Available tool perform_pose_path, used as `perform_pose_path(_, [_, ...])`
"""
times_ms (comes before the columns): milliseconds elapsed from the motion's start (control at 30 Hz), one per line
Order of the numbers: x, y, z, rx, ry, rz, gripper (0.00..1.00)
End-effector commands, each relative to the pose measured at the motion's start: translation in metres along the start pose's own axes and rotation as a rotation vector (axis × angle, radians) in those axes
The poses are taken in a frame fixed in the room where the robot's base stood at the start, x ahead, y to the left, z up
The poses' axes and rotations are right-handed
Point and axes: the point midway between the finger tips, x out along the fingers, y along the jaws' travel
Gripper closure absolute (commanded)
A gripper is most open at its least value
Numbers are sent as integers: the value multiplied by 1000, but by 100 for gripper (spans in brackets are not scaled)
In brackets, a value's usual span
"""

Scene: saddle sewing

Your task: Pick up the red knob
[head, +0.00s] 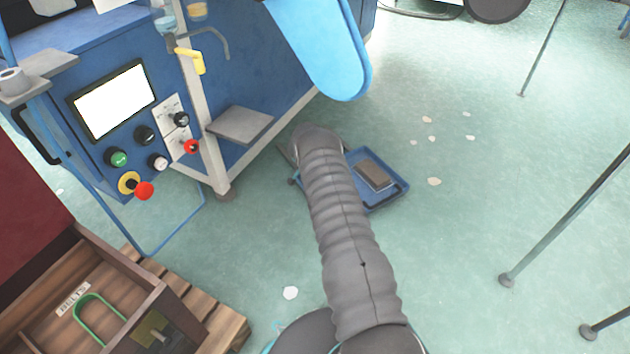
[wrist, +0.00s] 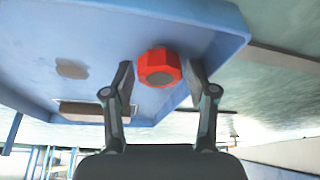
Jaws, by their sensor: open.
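The red knob (wrist: 157,68) is a faceted red piece with a dull grey-brown end face, seen in the wrist view against the blue tray (wrist: 60,30). My gripper (wrist: 161,74) is open, with one finger to the left of the knob and one to the right. A gap shows on the left side; the right finger looks very close, and I cannot tell whether it touches. In the head view, the blue tray (head: 397,191) lies on the floor, partly behind my arm. My gripper and this knob are hidden there by my arm's grey sleeve.
A flat brown block (head: 373,175) lies in the tray. The blue machine (head: 100,60) stands left, with a red control (head: 191,146) and a red emergency button (head: 144,191) on its panel. A wooden box (head: 160,300) is lower left.

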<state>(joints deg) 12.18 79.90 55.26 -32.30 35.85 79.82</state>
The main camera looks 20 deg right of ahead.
Motion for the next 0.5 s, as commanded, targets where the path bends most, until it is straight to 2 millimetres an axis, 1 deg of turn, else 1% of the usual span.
perform_pose_path(100, [5, 0, 0, 1, 0, 0, 43])
perform_pose_path(300, [5, 0, 0, 0, 0, 0, 43])
perform_pose_path(367, [5, 0, 0, 0, 0, 0, 58])
perform_pose_path(400, [5, 0, 0, 0, 0, 0, 68])
perform_pose_path(500, [5, 0, 0, 0, 0, 0, 91])
